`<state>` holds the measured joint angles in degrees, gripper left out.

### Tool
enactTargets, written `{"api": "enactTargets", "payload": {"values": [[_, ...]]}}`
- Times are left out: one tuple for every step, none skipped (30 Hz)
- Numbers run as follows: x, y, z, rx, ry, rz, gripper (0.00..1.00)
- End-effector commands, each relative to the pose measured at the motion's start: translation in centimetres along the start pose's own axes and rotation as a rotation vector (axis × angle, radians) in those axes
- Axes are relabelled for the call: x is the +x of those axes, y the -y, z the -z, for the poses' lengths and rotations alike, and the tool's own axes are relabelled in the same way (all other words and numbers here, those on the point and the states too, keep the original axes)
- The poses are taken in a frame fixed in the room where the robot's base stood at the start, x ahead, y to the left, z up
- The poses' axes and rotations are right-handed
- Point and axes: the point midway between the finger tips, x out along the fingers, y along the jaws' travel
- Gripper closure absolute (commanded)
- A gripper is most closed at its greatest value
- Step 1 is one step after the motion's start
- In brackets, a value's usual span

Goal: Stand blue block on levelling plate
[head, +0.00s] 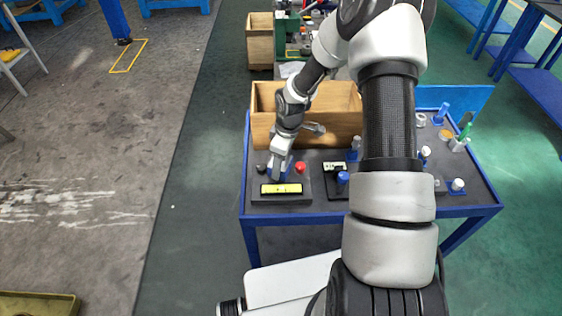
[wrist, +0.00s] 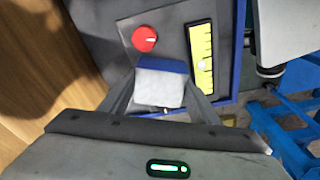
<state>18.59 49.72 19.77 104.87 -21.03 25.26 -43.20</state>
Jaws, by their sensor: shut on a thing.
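My gripper (head: 281,174) is shut on the blue block (wrist: 174,67), low over the levelling plate (head: 318,187). In the wrist view the block sits between the two fingers (wrist: 160,92), with a pale grey face towards the camera and a blue edge beyond it. The plate is dark grey, with a red knob (head: 300,167), a black knob (head: 262,168) and a yellow level strip (head: 282,189) along its front. In the wrist view the red knob (wrist: 145,39) and level strip (wrist: 202,60) are clear of the block. I cannot tell whether the block touches the plate.
A wooden box (head: 345,101) stands behind the plate on the blue-edged table (head: 330,213). A second dark stand with a small blue piece (head: 343,178) is to the right. Several small cylinders, including a green one (head: 465,131), stand at the table's right side.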

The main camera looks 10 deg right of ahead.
Motion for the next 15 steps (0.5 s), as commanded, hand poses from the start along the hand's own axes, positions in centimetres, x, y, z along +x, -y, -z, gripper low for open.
{"api": "enactTargets", "payload": {"values": [[-0.08, -0.05, 0.05, 0.000, -0.001, -0.001, 0.83], [-0.07, -0.05, 0.05, 0.000, -0.001, -0.001, 0.83], [-0.06, -0.05, 0.05, 0.000, -0.001, -0.001, 0.83], [-0.03, -0.04, 0.04, 0.000, -0.001, -0.001, 0.83], [0.00, -0.04, 0.04, 0.000, -0.001, -0.001, 0.83], [0.05, -0.04, 0.03, 0.000, -0.001, -0.001, 0.83], [0.10, -0.04, 0.03, 0.000, -0.001, -0.001, 0.83], [0.16, -0.04, 0.02, 0.000, -0.001, -0.001, 0.83], [0.24, -0.04, 0.01, 0.000, -0.001, -0.001, 0.83], [0.30, -0.04, 0.00, 0.000, -0.001, -0.001, 0.83], [0.36, -0.04, 0.00, 0.000, -0.001, -0.001, 0.83], [0.44, -0.03, -0.01, 0.000, -0.001, -0.001, 0.83], [0.50, -0.04, -0.02, 0.000, -0.001, -0.001, 0.83], [0.56, -0.04, -0.02, 0.000, -0.001, -0.001, 0.83], [0.64, -0.04, -0.04, 0.000, -0.001, -0.001, 0.83]]}}
